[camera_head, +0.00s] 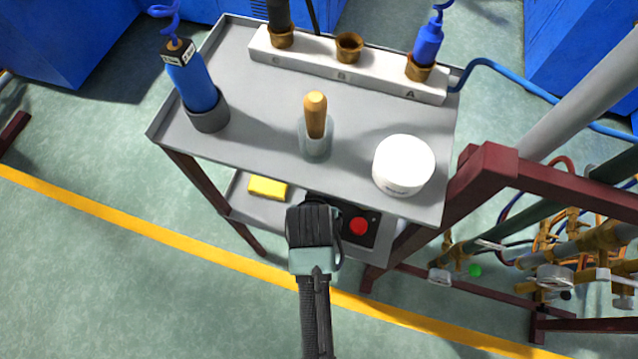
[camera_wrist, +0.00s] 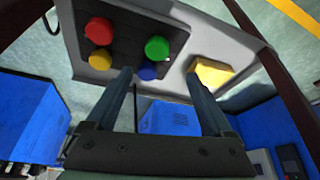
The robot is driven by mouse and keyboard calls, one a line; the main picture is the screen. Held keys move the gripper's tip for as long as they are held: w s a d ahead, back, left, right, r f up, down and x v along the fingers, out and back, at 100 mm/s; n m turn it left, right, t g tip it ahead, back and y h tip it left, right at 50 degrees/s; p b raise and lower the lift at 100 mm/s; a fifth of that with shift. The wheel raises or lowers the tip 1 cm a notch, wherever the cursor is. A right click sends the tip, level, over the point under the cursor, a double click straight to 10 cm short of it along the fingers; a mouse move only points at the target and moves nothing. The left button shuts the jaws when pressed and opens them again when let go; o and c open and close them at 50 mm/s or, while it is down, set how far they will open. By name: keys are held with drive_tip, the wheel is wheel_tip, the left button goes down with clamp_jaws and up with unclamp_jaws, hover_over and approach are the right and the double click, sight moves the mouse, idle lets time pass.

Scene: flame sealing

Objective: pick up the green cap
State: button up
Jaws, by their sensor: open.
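The green cap (camera_wrist: 156,48) shows in the wrist view, round and bright, on a dark tray (camera_wrist: 125,45) on the cart's lower shelf. A blue cap (camera_wrist: 148,71), a red cap (camera_wrist: 100,31) and a yellow cap (camera_wrist: 98,61) sit on the same tray. My gripper (camera_wrist: 157,76) is open and empty. The green cap appears just beyond its fingertips, apart from them. In the head view my gripper (camera_head: 314,215) is at the cart's front and covers part of the tray. The red cap (camera_head: 358,226) shows to its right; the green cap is hidden there.
A yellow block (camera_head: 267,188) lies left of the tray; it also shows in the wrist view (camera_wrist: 212,72). Above, the cart's upper shelf (camera_head: 270,100) holds a blue bottle (camera_head: 190,80), a wooden-handled tool (camera_head: 315,115) and a white tub (camera_head: 403,165). A pipe rack (camera_head: 500,170) stands right.

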drive_tip(key=x, duration=0.2)
drive_tip(key=b+x, duration=0.1)
drive_tip(key=x, duration=0.2)
drive_tip(key=s+b+x, duration=0.1)
drive_tip(key=x, duration=0.2)
drive_tip(key=shift+d+f, duration=0.1)
drive_tip(key=shift+d, duration=0.2)
clamp_jaws()
